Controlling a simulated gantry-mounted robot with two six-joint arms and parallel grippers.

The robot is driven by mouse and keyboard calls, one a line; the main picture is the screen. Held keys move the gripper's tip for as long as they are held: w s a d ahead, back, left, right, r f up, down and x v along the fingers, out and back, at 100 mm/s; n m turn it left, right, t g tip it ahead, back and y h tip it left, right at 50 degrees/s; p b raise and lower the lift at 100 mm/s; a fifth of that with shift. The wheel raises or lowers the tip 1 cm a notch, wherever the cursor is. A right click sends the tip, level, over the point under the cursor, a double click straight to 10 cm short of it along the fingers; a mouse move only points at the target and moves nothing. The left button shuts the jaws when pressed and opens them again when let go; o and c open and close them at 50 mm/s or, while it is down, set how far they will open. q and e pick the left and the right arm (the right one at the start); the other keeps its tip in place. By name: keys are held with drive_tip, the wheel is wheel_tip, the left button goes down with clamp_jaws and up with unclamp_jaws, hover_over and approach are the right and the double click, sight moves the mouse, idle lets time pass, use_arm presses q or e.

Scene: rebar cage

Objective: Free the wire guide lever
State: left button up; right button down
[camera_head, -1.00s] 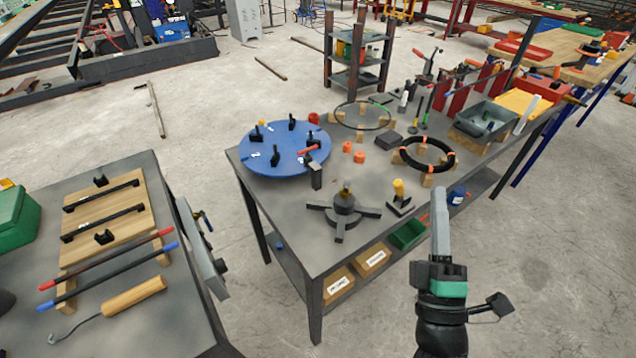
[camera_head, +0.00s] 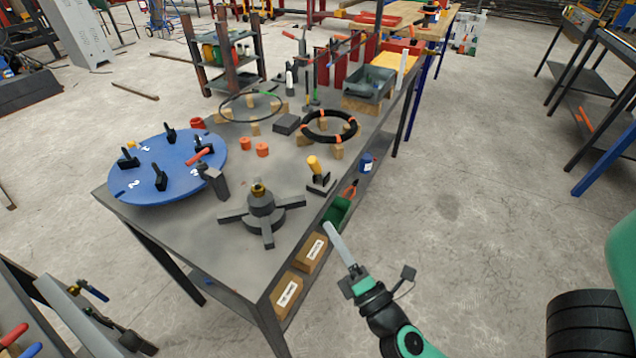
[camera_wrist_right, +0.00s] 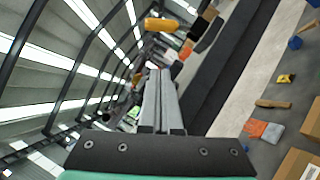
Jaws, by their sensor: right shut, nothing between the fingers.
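No part is labelled as the wire guide lever, so I cannot tell for sure which it is. A yellow-handled lever (camera_head: 317,168) on a small black base stands near the table's right edge; a yellow handle (camera_wrist_right: 162,24) also shows at the top of the right wrist view. A red-handled lever (camera_head: 197,157) sits on the numbered blue disc (camera_head: 150,190). My right gripper (camera_head: 330,229) is shut and empty, in front of the table's right edge and apart from both levers. Its long fingers also show in the right wrist view (camera_wrist_right: 160,75). My left gripper is out of view.
A dark three-armed hub (camera_head: 262,212) stands on the grey table (camera_head: 200,235) between the disc and the yellow handle. A black ring (camera_head: 329,126) rests on wooden blocks behind. Labelled boxes (camera_head: 287,295) and a green bin (camera_head: 337,213) sit on the lower shelf. Open floor lies right.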

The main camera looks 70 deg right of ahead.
sight(317, 169)
drive_tip(key=p+x, duration=0.1)
drive_tip(key=x, duration=0.2)
drive_tip(key=s+d+r+p+x, duration=0.1)
drive_tip(key=p+x, duration=0.1)
drive_tip(key=x, duration=0.2)
drive_tip(key=p+x, duration=0.2)
drive_tip(key=x, duration=0.2)
drive_tip(key=shift+s+d+r, duration=0.2)
drive_tip(key=shift+s, duration=0.05)
drive_tip(key=shift+d, duration=0.3)
